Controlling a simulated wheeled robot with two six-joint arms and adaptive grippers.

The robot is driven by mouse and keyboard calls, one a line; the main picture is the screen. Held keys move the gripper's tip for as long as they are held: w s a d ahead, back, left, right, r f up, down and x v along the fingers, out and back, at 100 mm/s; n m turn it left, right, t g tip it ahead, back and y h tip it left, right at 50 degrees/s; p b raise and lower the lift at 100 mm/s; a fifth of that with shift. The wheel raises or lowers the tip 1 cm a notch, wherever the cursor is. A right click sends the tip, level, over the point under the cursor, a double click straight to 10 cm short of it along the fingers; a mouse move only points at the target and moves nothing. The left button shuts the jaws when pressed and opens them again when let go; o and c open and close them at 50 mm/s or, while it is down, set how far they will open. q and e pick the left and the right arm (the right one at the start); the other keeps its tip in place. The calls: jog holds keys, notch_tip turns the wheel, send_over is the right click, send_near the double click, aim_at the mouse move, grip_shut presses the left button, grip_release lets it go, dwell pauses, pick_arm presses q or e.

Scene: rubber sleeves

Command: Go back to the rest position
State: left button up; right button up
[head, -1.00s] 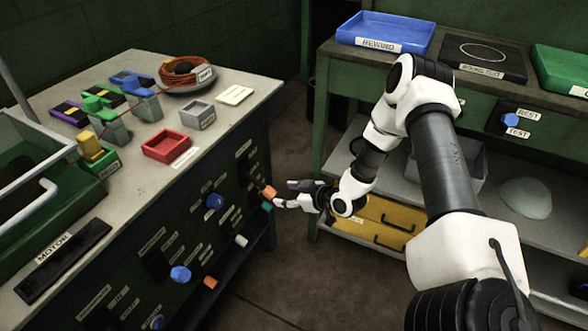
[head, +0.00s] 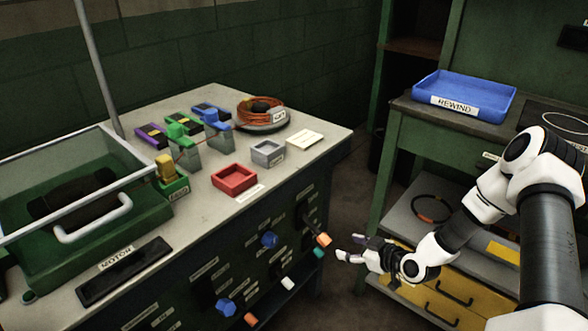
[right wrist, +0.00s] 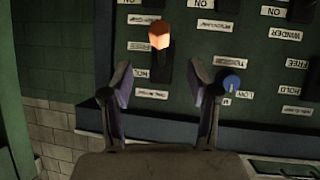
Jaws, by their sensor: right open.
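My right gripper (head: 352,250) is open and empty, in the gap between the grey-topped bench (head: 318,150) and the green bench at the right. In the head view its fingers point left toward the bench's front panel, just right of an orange-tipped switch (head: 323,240). In the right wrist view, my right gripper's fingers (right wrist: 162,100) stand apart with nothing between them. The lit orange switch (right wrist: 159,36) is ahead of them on the labelled panel, and a blue knob (right wrist: 231,84) is beside the right finger. My left gripper is not in view.
The panel carries more blue knobs (head: 269,240) and coloured switches. On the bench are a red tray (head: 234,192), a grey tray (head: 267,160), coloured clamps, an orange coil (head: 262,106) and a glass-sided green box. A blue REWIND tray (head: 470,88) is on the right bench, above yellow drawers (head: 450,302).

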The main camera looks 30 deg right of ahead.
jog(key=s+a+n+g+y+p, duration=0.1)
jog(key=s+a+n+g+p, duration=0.2)
jog(key=a, duration=0.5)
jog(key=s+a+g+y+p, duration=0.1)
jog(key=s+a+g+p, duration=0.2)
jog(key=s+a+p, duration=0.3)
jog(key=s+a+m+g+h+p, duration=0.1)
jog(key=s+m+g+h, duration=0.1)
jog(key=s, duration=0.6)
jog(key=s+a+f+m+g+h, duration=0.1)
jog(key=s+m+g, duration=0.3)
jog(key=s, duration=0.5)
jog(key=shift+s+a+m+h+p, duration=0.2)
jog(key=shift+a+m+h+p, duration=0.15)
jog(key=shift+m+h, duration=0.55)
